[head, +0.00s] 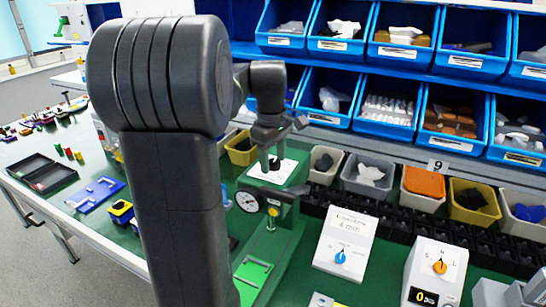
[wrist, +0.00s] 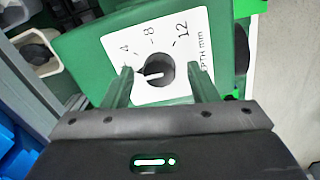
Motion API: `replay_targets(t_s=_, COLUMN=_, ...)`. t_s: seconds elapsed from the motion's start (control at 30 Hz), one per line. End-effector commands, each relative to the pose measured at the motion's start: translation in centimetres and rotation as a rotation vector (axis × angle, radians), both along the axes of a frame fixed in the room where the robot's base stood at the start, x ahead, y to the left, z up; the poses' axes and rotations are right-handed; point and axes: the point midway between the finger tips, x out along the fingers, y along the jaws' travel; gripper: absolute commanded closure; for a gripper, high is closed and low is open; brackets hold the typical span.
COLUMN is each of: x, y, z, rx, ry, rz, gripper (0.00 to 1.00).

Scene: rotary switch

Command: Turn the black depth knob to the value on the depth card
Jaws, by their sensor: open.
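The black depth knob (wrist: 157,70) sits on a white dial plate (wrist: 185,72) marked 4, 8, 12 and "DEPTH mm". My gripper (wrist: 160,85) is open, with one finger on each side of the knob; contact cannot be told. The left finger hides part of the plate. In the head view my gripper (head: 270,163) is over the white plate (head: 285,172) on the green machine. A white panel card (head: 352,225) reads what looks like "4 mm", small and hard to read.
A round gauge (head: 247,201) is just below the plate. A blue knob (head: 340,257) and an orange knob (head: 440,267) are on white boxes to the right. Blue bins (head: 387,110) and small tubs (head: 365,180) stand behind. A green bench holds loose parts at left.

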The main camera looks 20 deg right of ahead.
Motion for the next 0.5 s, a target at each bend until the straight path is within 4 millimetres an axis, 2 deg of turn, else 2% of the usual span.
replay_targets(t_s=0.13, x=0.00, y=0.00, z=0.00, rx=0.000, ry=0.000, rz=0.000, gripper=0.47)
replay_targets(t_s=0.17, x=0.00, y=0.00, z=0.00, rx=0.000, ry=0.000, rz=0.000, gripper=0.51)
replay_targets(t_s=0.37, x=-0.01, y=0.01, z=0.02, rx=0.001, ry=0.000, rz=0.000, gripper=0.90)
replay_targets(t_s=0.5, x=-0.01, y=0.01, z=0.03, rx=0.000, ry=0.001, rz=-0.002, gripper=0.91)
